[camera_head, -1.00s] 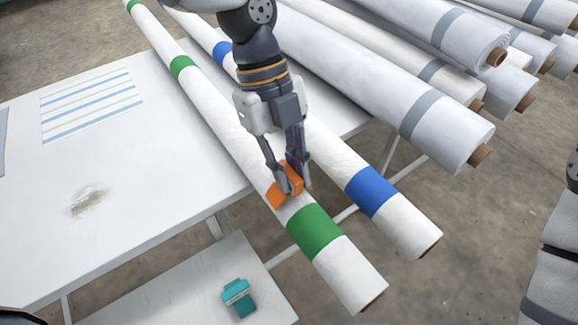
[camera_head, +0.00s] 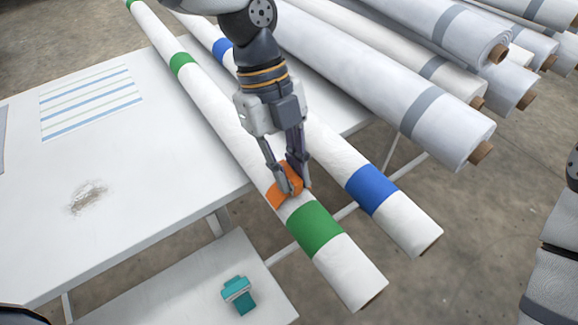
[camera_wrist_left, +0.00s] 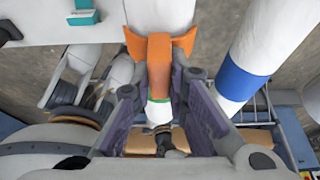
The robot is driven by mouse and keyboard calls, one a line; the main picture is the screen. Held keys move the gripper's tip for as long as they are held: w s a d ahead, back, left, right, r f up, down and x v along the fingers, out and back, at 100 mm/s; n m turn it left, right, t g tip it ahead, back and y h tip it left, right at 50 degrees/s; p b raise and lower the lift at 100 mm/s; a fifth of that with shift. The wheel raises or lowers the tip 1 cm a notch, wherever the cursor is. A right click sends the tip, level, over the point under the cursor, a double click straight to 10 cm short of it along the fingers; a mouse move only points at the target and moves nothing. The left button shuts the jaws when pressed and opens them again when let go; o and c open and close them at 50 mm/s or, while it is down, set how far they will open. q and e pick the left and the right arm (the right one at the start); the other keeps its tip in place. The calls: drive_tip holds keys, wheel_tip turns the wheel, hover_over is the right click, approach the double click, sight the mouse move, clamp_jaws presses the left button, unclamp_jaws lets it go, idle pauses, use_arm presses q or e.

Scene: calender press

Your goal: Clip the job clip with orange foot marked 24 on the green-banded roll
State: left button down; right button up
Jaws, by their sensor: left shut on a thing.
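The green-banded roll (camera_head: 316,231) is a long white roll lying across the table, its near end jutting past the edge. My left gripper (camera_head: 292,188) is shut on an orange clip (camera_head: 283,195) at this roll, just beyond the near green band. In the left wrist view the clip (camera_wrist_left: 159,47) spreads its orange sides across the white roll (camera_wrist_left: 161,14). It looks to be on or against the roll; I cannot tell whether it grips it. No number is readable on it. My right gripper is not in view.
A blue-banded roll (camera_head: 371,190) lies close on the right. Several larger grey-banded rolls (camera_head: 450,135) are stacked beyond it. A teal clip (camera_head: 239,296) lies on a lower white shelf (camera_head: 180,300). The white table (camera_head: 130,190) is mostly clear, with a striped sheet (camera_head: 92,103).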

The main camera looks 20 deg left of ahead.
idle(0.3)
use_arm(q)
drive_tip(key=c, duration=1)
unclamp_jaws()
drive_tip(key=shift+r+p, duration=0.55)
drive_tip(key=shift+r, duration=1.4)
drive_tip(key=shift+r+p, duration=0.35)
drive_tip(key=shift+r, duration=1.2)
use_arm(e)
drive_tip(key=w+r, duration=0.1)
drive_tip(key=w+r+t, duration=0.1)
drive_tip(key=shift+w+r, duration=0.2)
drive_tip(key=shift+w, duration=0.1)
use_arm(q)
drive_tip(key=shift+f, duration=0.1)
